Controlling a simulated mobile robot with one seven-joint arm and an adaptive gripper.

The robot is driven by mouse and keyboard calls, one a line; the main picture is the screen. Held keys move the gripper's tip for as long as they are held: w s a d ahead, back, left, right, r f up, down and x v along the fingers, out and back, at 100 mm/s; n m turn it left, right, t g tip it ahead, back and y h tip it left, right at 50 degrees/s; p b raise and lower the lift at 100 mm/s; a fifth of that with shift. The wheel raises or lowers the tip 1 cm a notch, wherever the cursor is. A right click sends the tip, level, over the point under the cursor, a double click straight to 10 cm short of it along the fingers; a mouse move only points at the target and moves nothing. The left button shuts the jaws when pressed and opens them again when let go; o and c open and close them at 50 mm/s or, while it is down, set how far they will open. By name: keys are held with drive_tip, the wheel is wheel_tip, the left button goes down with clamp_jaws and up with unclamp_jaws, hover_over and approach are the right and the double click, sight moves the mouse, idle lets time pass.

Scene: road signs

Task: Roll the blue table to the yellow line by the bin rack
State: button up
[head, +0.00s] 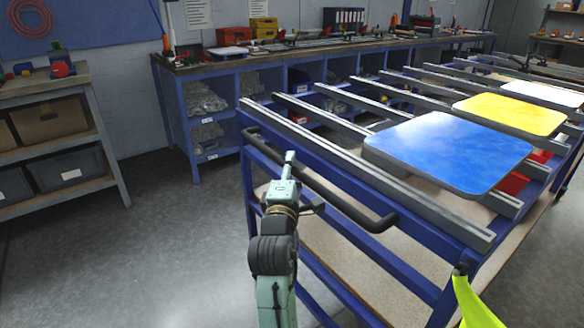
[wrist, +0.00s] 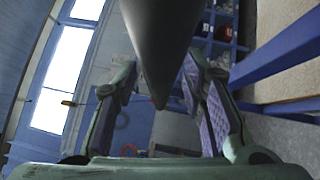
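The blue table (head: 365,212) is a blue-framed cart with grey rails across its top and a dark push handle (head: 345,205) along its near left side. Blue, yellow and white sign plates lie on the rails. My gripper (head: 289,168) is at the handle's left part in the head view. In the wrist view a dark bar (wrist: 165,45), apparently the handle, runs between the two spread fingers of my gripper (wrist: 160,82). I see no clear finger contact with it. A rack with dark bins (head: 73,169) stands at the far left. No yellow floor line is visible.
A long blue workbench (head: 172,110) with tools and cubbies runs along the back wall. Grey floor (head: 150,250) is clear between the bin rack and the table. A yellow-green piece (head: 472,302) hangs at the table's near corner. Red items show beneath the rails.

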clamp_jaws()
idle(0.5)
idle(0.4)
